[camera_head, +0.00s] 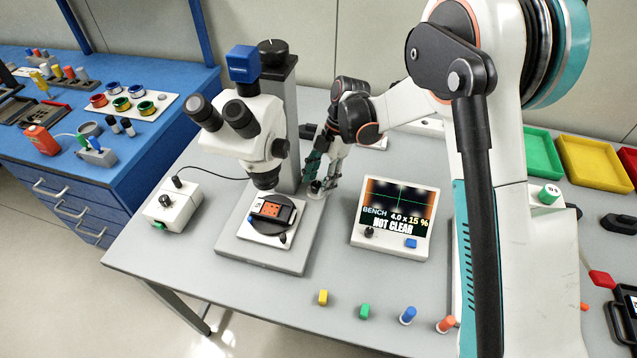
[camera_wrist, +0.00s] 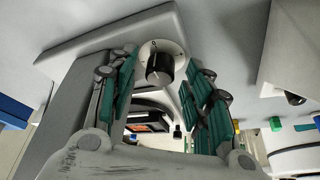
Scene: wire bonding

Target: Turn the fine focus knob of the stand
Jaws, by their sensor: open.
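In the wrist view a black knob (camera_wrist: 159,68) with a pointer line sits on a round white dial on a grey surface of the stand. My gripper (camera_head: 319,172) is at the right side of the stand, low beside the column. In the wrist view my gripper (camera_wrist: 162,70) is open, one green-padded finger on each side of the knob, with gaps visible. In the head view my fingers mostly hide the knob.
A display (camera_head: 394,215) right of the stand reads "BENCH 4.0 x 15 % NOT CLEAR". An orange part (camera_head: 272,209) lies on the stage under the objective. A control box (camera_head: 172,207) stands at left. Small coloured pegs (camera_head: 365,311) stand along the front edge.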

